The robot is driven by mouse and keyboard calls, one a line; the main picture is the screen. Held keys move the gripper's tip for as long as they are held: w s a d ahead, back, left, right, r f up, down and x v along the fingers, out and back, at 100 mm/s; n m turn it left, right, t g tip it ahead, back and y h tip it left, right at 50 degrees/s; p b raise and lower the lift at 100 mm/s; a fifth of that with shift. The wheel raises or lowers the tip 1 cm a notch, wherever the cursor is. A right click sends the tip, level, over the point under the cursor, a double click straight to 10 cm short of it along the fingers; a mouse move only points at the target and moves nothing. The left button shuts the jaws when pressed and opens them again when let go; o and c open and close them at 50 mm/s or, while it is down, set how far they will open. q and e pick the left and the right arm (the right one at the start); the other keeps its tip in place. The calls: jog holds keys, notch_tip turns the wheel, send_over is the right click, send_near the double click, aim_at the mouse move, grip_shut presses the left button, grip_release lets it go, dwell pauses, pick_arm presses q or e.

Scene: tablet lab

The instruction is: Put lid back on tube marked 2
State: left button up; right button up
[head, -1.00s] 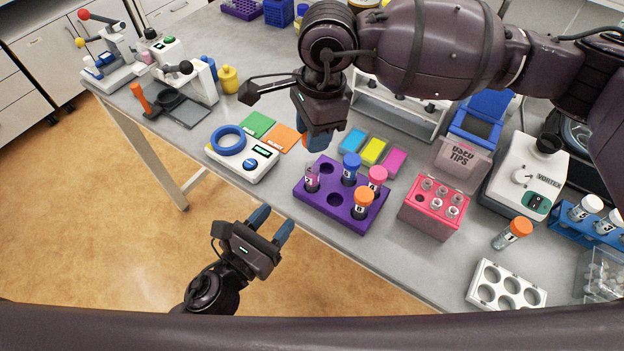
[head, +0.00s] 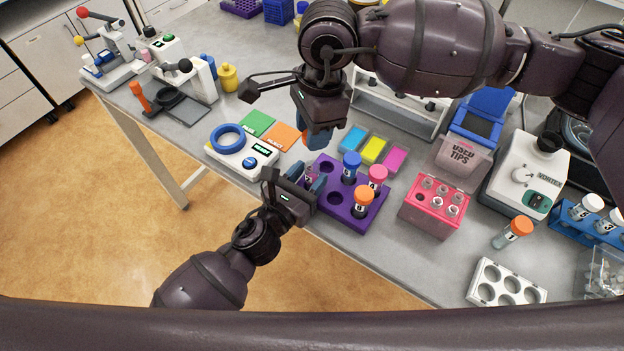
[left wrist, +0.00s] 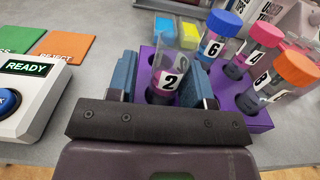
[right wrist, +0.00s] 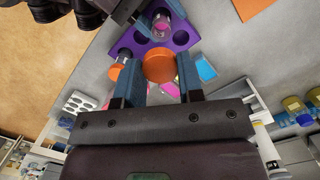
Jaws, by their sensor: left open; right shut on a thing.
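The tube marked 2 (left wrist: 168,82) stands lidless in the purple rack (head: 337,211), with pink contents. It also shows in the head view (head: 311,171), partly hidden by my left gripper. My left gripper (left wrist: 163,84) is open, with one finger on each side of the tube. In the head view, the left gripper (head: 309,183) reaches in at the rack's left end. My right gripper (right wrist: 157,78) is shut on an orange lid (right wrist: 159,65), above and behind the rack. The head view shows the right gripper (head: 317,140) mostly covering the lid.
The rack also holds capped tubes: blue (head: 351,160), pink (head: 377,174) and orange (head: 363,196). A white device reading READY (left wrist: 28,90) is left of the rack. A pink tube box (head: 434,208) is to the right. Colored cards (head: 373,149) lie behind.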

pick_arm(q)
jog(key=shift+w+d, duration=0.15)
jog(key=shift+w, duration=0.05)
grip_shut()
pick_arm(e)
jog(key=f, duration=0.5)
jog(key=shift+w+a, duration=0.15)
jog(key=shift+a, duration=0.15)
dwell(0.5)
jog(key=shift+f, duration=0.85)
jog(key=shift+f, duration=0.6)
dwell(0.3)
